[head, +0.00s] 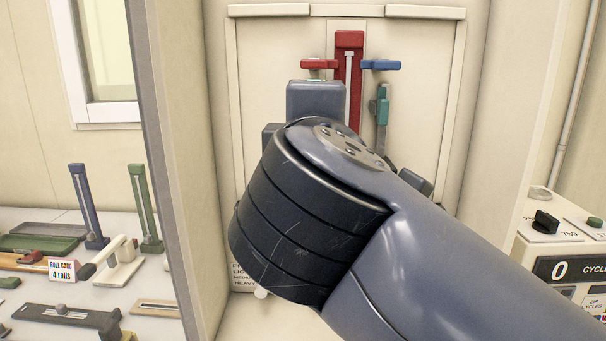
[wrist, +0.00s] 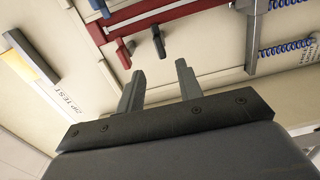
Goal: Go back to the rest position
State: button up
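My gripper (wrist: 160,70) shows in the wrist view with its two grey fingers apart and nothing between them. A red bar and a dark hook-shaped part (wrist: 158,42) lie beyond the fingertips, apart from them as far as I can tell. In the head view my arm fills the centre and right, in front of a cream cabinet, and hides the fingers.
A red upright (head: 348,42) with a red handle (head: 320,64) and a blue handle (head: 380,65) stands behind my arm. A teal part (head: 381,108) hangs beside it. A tool-covered bench (head: 150,285) is left; a cycle counter (head: 575,268) is right.

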jog(key=w+n+p, duration=0.7)
jog(key=n+p, duration=0.6)
jog(key=p, duration=0.5)
jog(key=shift+n+p, duration=0.35)
jog(key=shift+n, duration=0.05)
dwell(0.7)
jog(key=shift+d, duration=0.15)
